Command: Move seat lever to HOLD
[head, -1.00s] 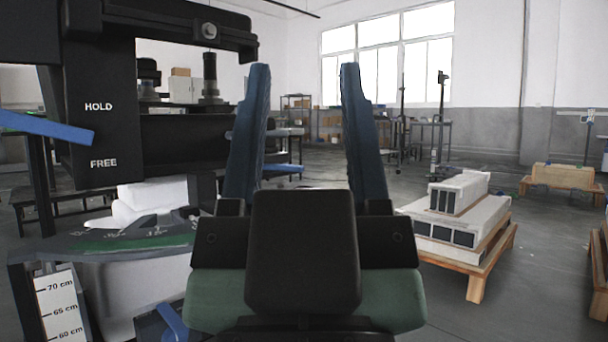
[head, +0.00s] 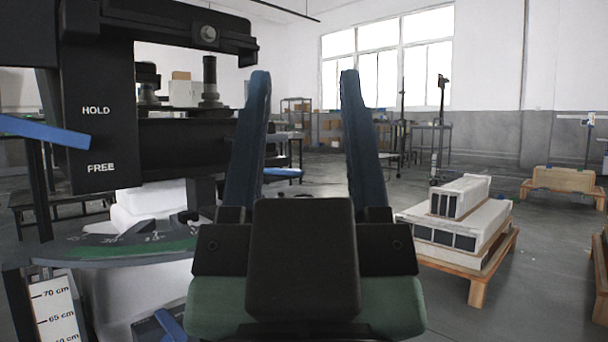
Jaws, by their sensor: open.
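A blue lever (head: 45,132) reaches in from the left edge of the head view, across a black column panel (head: 98,75). The panel carries the white words HOLD (head: 96,110) above and FREE (head: 101,168) below. The lever slopes down to the right, and its tip lies between the two words. Its other end is out of view. My gripper (head: 305,75) is open and empty, its two blue fingers upright in the middle of the picture. It is to the right of the lever and panel, clear of both in the picture.
A black arm (head: 165,25) juts right from the column top. Below are a curved green-marked dial (head: 130,248), a centimetre scale (head: 56,312) and another blue lever (head: 170,325). A pallet with pale blocks (head: 460,225) stands right.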

